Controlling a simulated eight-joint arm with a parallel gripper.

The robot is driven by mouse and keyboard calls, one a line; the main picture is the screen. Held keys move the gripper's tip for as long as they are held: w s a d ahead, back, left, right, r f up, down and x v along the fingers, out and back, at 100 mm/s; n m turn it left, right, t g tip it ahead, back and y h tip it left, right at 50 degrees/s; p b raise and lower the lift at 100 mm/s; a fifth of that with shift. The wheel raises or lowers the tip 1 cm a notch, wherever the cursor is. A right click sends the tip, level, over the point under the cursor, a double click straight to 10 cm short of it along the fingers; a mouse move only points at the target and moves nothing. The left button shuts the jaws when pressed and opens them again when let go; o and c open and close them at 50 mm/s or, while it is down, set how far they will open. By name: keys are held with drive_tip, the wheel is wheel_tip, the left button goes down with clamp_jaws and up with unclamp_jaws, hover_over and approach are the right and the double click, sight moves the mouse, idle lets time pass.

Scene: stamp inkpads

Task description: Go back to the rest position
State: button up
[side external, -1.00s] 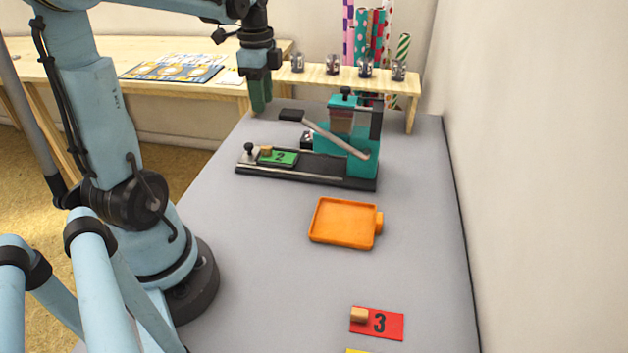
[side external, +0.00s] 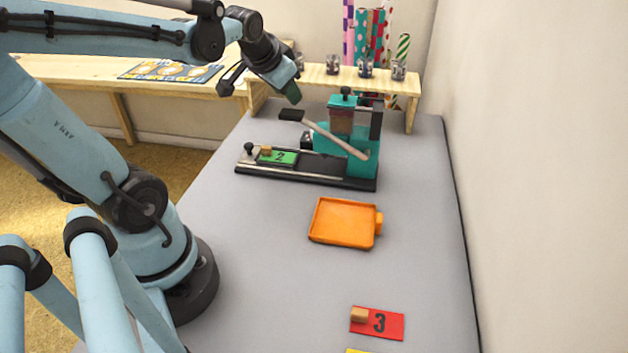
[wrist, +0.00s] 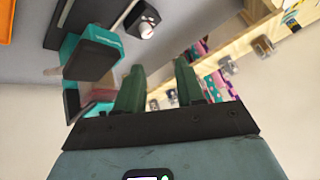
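My gripper (side external: 292,92) is raised above the far part of the grey table, just behind and above the black handle of the teal stamp press. In the wrist view, the two green fingers of my gripper (wrist: 159,85) stand apart with nothing between them. The teal press (side external: 330,140) stands on a dark base; it also shows at the left of the wrist view (wrist: 92,58). A green inkpad marked 2 (side external: 284,158) with a small wooden block sits at the left end of that base.
An orange tray (side external: 343,222) lies mid-table. A red card marked 3 (side external: 390,324) with a wooden block lies nearer, beside a yellow edge at the frame's bottom. A wooden shelf (side external: 330,77) with several small jars stands at the back. A wall borders the right.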

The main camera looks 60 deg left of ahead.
drive_tip(key=d+r+m+t+h, duration=0.1)
drive_tip(key=d+r+m+t, duration=0.15)
drive_tip(key=d+t, duration=0.6)
drive_tip(key=s+d+f+g+h, duration=0.3)
drive_tip(key=d+f+g, duration=0.2)
drive_tip(key=d+g, duration=0.3)
drive_tip(key=shift+s+d+f, duration=0.4)
drive_tip(key=shift+d, duration=0.15)
